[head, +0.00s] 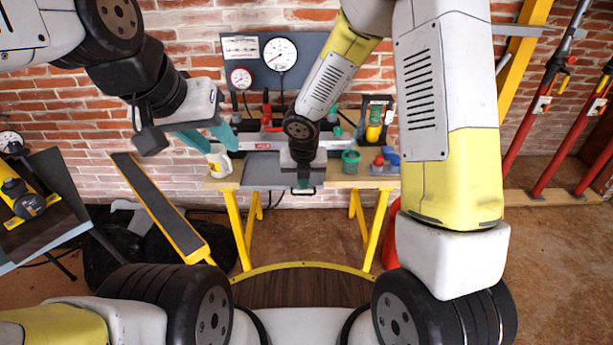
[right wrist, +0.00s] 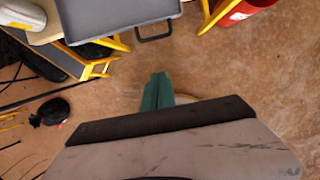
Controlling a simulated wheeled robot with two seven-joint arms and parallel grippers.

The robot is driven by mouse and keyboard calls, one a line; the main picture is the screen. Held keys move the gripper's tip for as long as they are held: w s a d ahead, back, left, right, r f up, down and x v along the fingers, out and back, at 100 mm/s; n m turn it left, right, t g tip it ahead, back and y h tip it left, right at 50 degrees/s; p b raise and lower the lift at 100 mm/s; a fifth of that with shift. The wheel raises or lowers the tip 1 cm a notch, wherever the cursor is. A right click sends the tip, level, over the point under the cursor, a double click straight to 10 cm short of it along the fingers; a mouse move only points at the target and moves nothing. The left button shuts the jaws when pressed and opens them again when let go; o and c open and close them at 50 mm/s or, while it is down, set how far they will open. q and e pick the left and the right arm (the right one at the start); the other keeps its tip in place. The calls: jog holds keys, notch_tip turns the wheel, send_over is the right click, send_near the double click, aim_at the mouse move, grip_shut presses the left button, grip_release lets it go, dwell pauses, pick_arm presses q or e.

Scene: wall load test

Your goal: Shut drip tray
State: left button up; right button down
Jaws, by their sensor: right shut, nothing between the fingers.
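The drip tray (head: 262,172) is a flat grey tray. It sticks out from the front of the workbench in the head view, with a dark handle (head: 276,191) on its front edge. The right wrist view shows the tray (right wrist: 110,14) and its handle (right wrist: 153,36) at the top. My right gripper (head: 304,184) is shut and empty near the handle end; its teal fingers (right wrist: 157,88) appear apart from the handle in the wrist view. My arm hides part of the tray in the head view. My left gripper (head: 222,152) is open and empty at the bench's left side.
A white and yellow cup (head: 219,165) stands at the bench's left end. A green cup (head: 351,161) and a blue and red item (head: 384,160) stand at the right. Yellow trestle legs (head: 368,230) support the bench. A gauge panel (head: 262,62) hangs behind.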

jog(key=w+f, duration=0.6)
jog(key=f, duration=0.4)
jog(key=shift+w+f, duration=0.3)
jog(key=shift+w, duration=0.1)
jog(key=shift+a, duration=0.1)
